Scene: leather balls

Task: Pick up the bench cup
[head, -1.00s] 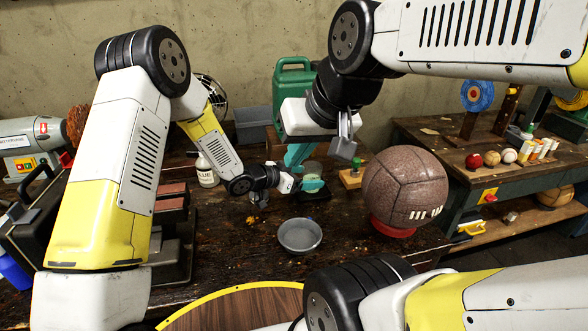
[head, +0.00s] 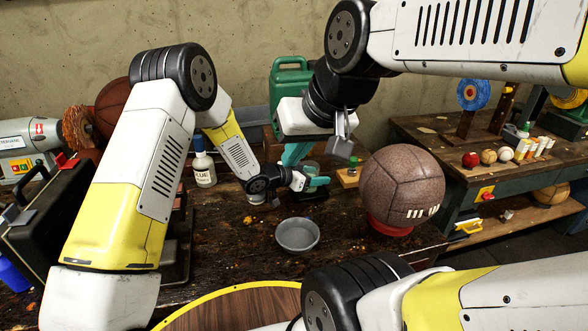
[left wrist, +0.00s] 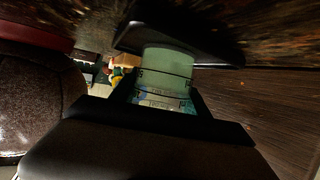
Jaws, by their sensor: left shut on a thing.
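The bench cup (left wrist: 165,65) is a pale green, see-through cup with a printed band, seen in the left wrist view. My left gripper (left wrist: 163,92) is shut on it, with one dark finger on each side. In the head view my left gripper (head: 302,182) is at the back middle of the bench, beside a teal stand. There the cup is small and partly hidden. In the wrist view a black base lies right beside the cup's end; I cannot tell whether they touch. My right gripper (head: 344,135) hangs above the bench, its finger gap unclear.
A grey bowl (head: 298,235) sits in front of my left gripper. A brown leather ball (head: 402,187) on a red ring stands to the right. A glue bottle (head: 204,168) stands to the left. A green jug (head: 291,80) is behind. Bench around the bowl is clear.

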